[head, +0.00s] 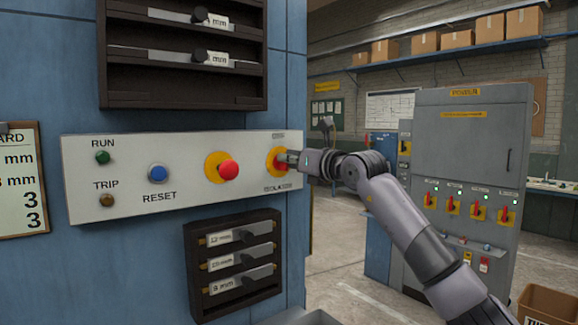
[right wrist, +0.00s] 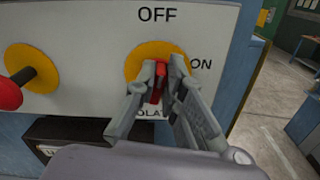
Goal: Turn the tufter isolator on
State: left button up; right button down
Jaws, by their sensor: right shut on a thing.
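The isolator switch is a red handle (right wrist: 160,82) on a yellow disc (right wrist: 138,66), at the right end of a pale control panel (right wrist: 85,30). In the right wrist view, OFF is printed above the disc and ON to its right. The handle looks close to upright, on the OFF side, partly hidden by my fingers. My right gripper (right wrist: 160,85) is shut on the handle. In the head view, the yellow disc (head: 272,162) is partly covered by my right gripper (head: 287,160), which reaches in from the right. My left gripper is not in view.
A red push button (head: 228,171) on a yellow disc sits left of the isolator, then a blue reset button (head: 158,173). A dark rack (head: 190,260) hangs below the panel, another (head: 180,95) above. A grey power cabinet (head: 470,150) stands behind, with clear floor between.

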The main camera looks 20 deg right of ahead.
jog(key=shift+w+d+f+m+b, duration=0.15)
jog(key=shift+m+b, duration=1.1)
jog(key=shift+m, duration=1.35)
jog(key=shift+d+f+m+b, duration=0.2)
jog(key=shift+m+b, duration=1.1)
jog(key=shift+m, duration=1.3)
jog(key=shift+w+d+f+m+b, duration=0.1)
jog(key=shift+f+m+b, duration=0.15)
jog(key=shift+m+b, duration=1.7)
jog(key=shift+m+p, duration=0.65)
jog(key=shift+m, duration=0.2)
jog(key=c, duration=1.7)
grip_release()
jog(key=shift+s, duration=0.1)
jog(key=shift+d, duration=0.1)
